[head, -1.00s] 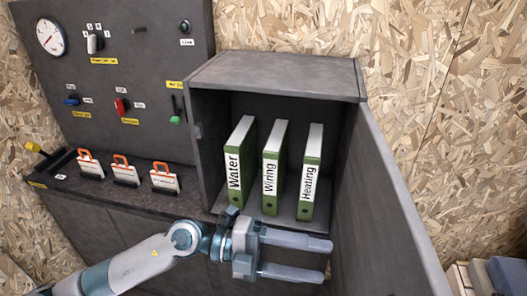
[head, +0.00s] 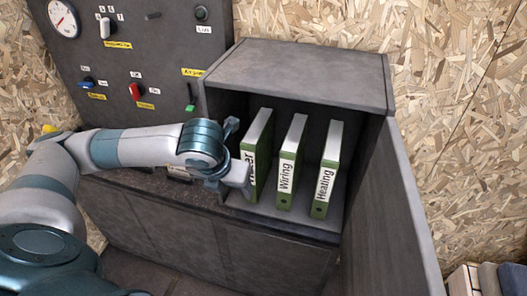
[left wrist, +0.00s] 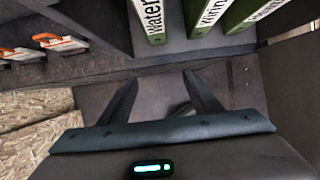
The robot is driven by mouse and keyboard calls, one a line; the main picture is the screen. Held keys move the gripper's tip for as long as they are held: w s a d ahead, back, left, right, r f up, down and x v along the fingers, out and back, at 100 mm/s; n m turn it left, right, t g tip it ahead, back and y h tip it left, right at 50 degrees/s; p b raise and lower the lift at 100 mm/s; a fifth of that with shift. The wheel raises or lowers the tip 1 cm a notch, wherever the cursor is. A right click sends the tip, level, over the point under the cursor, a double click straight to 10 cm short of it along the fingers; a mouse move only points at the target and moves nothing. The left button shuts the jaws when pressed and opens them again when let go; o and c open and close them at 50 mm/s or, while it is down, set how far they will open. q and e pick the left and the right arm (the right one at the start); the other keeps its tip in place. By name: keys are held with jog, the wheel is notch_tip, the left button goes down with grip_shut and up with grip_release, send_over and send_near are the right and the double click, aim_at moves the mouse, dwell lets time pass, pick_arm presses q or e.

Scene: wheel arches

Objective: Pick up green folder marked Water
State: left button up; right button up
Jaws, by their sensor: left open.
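The green folder marked Water (head: 260,140) stands upright in the open cabinet, leftmost of three green folders. In the head view my left gripper (head: 238,178) is in front of its spine and hides much of the label. In the left wrist view the Water folder (left wrist: 152,18) shows its label and lower spine, beyond the fingertips. My left gripper (left wrist: 160,78) is open there, its two dark fingers apart with nothing between them. My right gripper is in neither view.
The Wiring folder (head: 290,165) and Heating folder (head: 327,172) stand to the right, with narrow gaps between folders. The cabinet's left wall is close to the Water folder. An open cabinet door (head: 385,205) is on the right. Orange-topped items (left wrist: 60,43) sit left of the cabinet.

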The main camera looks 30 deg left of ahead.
aim_at(248, 156)
pick_arm(q)
jog(key=shift+s, duration=0.2)
jog(key=shift+w, duration=0.15)
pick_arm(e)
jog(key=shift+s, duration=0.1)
pick_arm(q)
jog(key=w+a+p, duration=0.1)
jog(key=w, duration=0.3)
jog(key=w+p, duration=0.1)
jog(key=w, duration=0.2)
jog(key=w+a+p, duration=0.1)
jog(key=w+p, duration=0.1)
jog(key=w, duration=0.2)
jog(key=shift+w+a, duration=0.3)
jog(key=shift+a, duration=0.05)
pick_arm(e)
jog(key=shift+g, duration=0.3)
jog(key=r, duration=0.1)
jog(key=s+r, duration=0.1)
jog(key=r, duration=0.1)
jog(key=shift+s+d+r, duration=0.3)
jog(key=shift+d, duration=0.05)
